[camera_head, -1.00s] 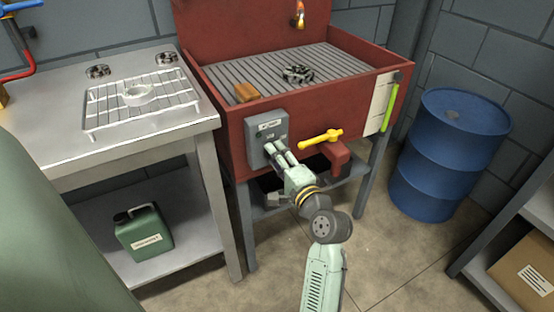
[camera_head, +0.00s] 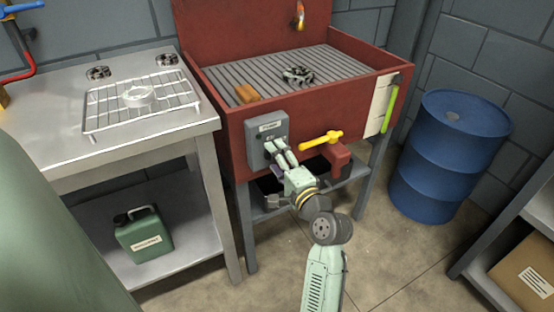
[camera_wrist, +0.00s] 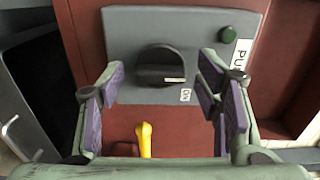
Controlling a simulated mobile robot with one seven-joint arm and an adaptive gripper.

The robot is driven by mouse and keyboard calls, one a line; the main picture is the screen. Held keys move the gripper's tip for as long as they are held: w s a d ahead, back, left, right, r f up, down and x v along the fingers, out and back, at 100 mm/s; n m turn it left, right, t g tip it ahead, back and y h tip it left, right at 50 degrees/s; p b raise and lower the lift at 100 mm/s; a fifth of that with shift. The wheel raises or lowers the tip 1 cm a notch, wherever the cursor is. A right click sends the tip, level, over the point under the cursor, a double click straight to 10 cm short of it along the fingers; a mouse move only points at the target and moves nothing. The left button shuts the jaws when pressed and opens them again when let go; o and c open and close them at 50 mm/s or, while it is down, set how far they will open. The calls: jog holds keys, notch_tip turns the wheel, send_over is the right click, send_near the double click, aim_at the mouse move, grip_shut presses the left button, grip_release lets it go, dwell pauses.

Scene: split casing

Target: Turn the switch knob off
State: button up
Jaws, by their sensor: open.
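The switch knob (camera_wrist: 160,65) is a dark round dial with a raised bar and a white mark on it. It sits on a grey switch box (camera_wrist: 120,35), which shows in the head view (camera_head: 281,127) on the front of the red basin. In the wrist view an "ON" label (camera_wrist: 185,95) lies beside the knob, and the white mark is near the label side. My gripper (camera_wrist: 162,75) is open, its purple-padded fingers either side of the knob with gaps. In the head view my gripper (camera_head: 279,151) is close to the box and hides most of the knob.
A green button (camera_wrist: 228,32) is on the box. A metal table (camera_head: 60,150) stands left and a blue drum (camera_head: 450,150) right.

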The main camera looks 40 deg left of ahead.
jog(key=v, duration=1.2)
dwell(0.3)
